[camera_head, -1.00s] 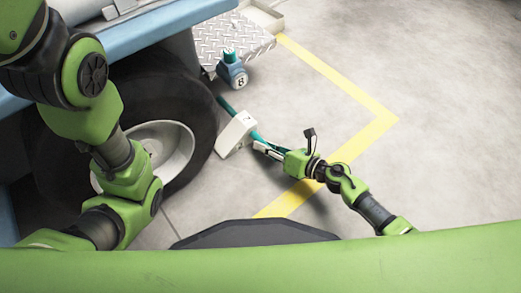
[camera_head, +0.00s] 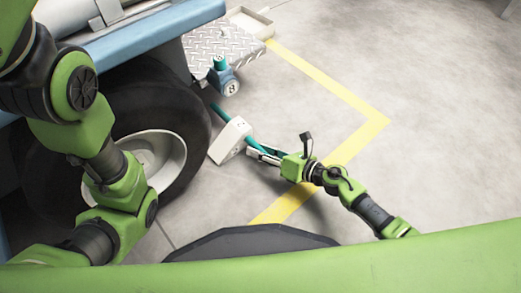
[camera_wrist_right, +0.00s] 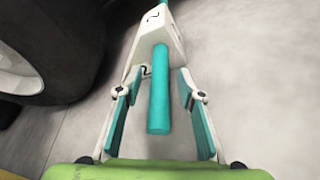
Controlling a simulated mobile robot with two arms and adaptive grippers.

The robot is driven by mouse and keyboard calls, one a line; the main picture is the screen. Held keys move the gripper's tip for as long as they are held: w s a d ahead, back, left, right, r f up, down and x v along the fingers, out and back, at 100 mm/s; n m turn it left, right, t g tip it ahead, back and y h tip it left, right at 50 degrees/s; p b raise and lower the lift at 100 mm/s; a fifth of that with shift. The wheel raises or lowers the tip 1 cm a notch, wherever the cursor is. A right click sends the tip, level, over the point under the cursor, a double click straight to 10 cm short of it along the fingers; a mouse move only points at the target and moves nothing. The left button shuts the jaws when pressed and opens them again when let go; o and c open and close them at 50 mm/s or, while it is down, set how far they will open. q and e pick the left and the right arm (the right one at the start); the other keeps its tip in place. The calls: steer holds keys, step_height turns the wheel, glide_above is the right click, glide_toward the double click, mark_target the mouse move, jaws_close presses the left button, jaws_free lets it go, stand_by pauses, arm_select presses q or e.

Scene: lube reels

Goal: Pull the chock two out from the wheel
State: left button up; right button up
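The white wedge-shaped chock two (camera_head: 230,140) sits on the floor against the tyre of the wheel (camera_head: 185,115), with a teal handle sticking out. In the right wrist view the chock (camera_wrist_right: 160,38) shows its number at the top, and its teal handle (camera_wrist_right: 158,95) points towards me. My right gripper (camera_head: 262,154) is low behind the chock. In the wrist view its two teal-padded fingers (camera_wrist_right: 158,78) stand apart on either side of the handle, with gaps on both sides. My left arm passes in front of the wheel; its gripper is out of view.
A blue and teal item (camera_head: 228,82) is by the step. A yellow floor line (camera_head: 345,148) runs on the right, with open concrete beyond.

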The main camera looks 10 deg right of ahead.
steer(key=v, duration=1.1)
steer(key=shift+s+d+r, duration=0.1)
steer(key=shift+s+d, duration=0.05)
steer(key=shift+d, duration=0.2)
